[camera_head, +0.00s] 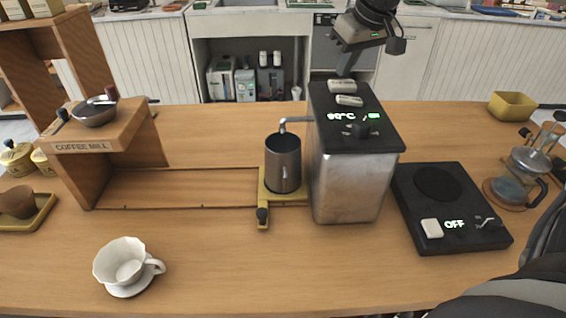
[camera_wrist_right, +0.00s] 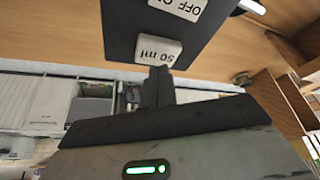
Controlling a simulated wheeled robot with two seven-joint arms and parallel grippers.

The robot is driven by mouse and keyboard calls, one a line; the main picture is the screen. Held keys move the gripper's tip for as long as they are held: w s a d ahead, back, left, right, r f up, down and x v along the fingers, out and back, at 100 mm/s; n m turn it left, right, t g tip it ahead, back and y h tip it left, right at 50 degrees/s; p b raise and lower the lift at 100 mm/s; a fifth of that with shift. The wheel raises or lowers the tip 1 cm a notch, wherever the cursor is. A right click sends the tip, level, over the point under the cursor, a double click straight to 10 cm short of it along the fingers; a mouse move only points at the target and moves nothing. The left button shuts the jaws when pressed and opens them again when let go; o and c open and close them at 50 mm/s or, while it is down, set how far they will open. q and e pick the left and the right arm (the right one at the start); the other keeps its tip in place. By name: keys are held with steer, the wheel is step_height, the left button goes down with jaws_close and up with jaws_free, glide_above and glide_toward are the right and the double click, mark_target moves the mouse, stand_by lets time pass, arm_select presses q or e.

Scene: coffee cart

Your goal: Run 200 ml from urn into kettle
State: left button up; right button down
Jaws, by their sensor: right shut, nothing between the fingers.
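The urn (camera_head: 345,185) is a steel box with a black top (camera_head: 335,105) reading "90°C". Two pale buttons sit on its top. In the right wrist view one is marked "50 ml" (camera_wrist_right: 158,50) and the other "OFF ON" (camera_wrist_right: 185,5). The kettle (camera_head: 283,165), a dark metal pot, stands upright under the urn's spout (camera_head: 298,120). My right gripper (camera_head: 344,70) is shut and empty, pointing down at the far button (camera_head: 342,86). In the right wrist view its tips (camera_wrist_right: 159,73) are at the "50 ml" button; whether they touch is unclear. My left gripper is not in view.
The kettle stands on a yellow stand (camera_head: 263,212). A black hotplate (camera_head: 415,205) showing "OFF" is right of the urn, with a glass pot (camera_head: 520,175) beyond. A white cup (camera_head: 122,265) and the wooden coffee mill (camera_head: 95,135) are at left. The front middle counter is clear.

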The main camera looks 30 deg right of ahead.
steer(key=shift+f+b, duration=0.3)
steer(key=shift+f, duration=0.7)
steer(key=shift+r, duration=0.1)
steer(key=shift+r+p, duration=0.35)
steer(key=shift+r, duration=0.55)
stand_by(1.2)
steer(key=shift+r, duration=2.55)
